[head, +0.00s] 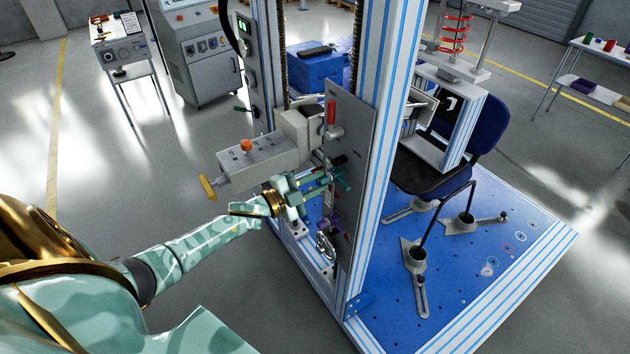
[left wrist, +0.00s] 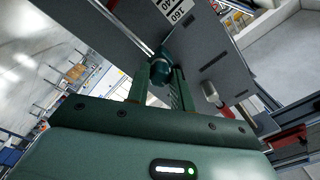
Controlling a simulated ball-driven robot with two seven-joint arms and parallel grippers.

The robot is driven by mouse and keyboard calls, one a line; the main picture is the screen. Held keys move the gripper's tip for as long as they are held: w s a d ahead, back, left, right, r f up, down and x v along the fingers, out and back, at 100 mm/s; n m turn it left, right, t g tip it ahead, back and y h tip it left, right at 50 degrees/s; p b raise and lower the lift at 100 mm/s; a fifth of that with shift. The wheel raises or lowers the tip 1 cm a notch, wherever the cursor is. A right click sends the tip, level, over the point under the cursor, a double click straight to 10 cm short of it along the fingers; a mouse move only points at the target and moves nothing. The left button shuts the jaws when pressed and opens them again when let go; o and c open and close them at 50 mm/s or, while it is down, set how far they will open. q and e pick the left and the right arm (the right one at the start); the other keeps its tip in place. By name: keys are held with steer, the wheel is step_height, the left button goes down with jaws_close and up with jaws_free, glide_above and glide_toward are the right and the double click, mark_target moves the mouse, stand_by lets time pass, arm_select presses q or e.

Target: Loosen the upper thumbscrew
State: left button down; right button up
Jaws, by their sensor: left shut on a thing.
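My left gripper (head: 322,181) reaches in from the left to the grey upright plate (head: 352,140) on the test frame. In the left wrist view its two green fingers (left wrist: 158,88) are closed on the sides of a dark green round knob, the upper thumbscrew (left wrist: 160,68). The knob sits against a grey panel with a white number label (left wrist: 178,12). In the head view the fingers partly hide that spot. A purple knob (head: 329,224) sits lower on the plate, below the gripper. My right gripper is not in view.
A grey block with an orange knob (head: 247,147) and a yellow handle (head: 208,187) juts out left, just above my left wrist. A red handle (head: 331,112) is above the gripper, a handwheel (head: 325,245) below. The chair (head: 440,170) stands on the blue base (head: 480,265) behind the frame post.

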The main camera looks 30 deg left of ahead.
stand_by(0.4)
arm_select(q)
steer(key=c, duration=1.2)
jaws_free()
steer(key=shift+s, duration=0.1)
steer(key=v, duration=1.6)
steer(key=shift+a+f+n, duration=0.15)
steer(key=shift+n, duration=0.15)
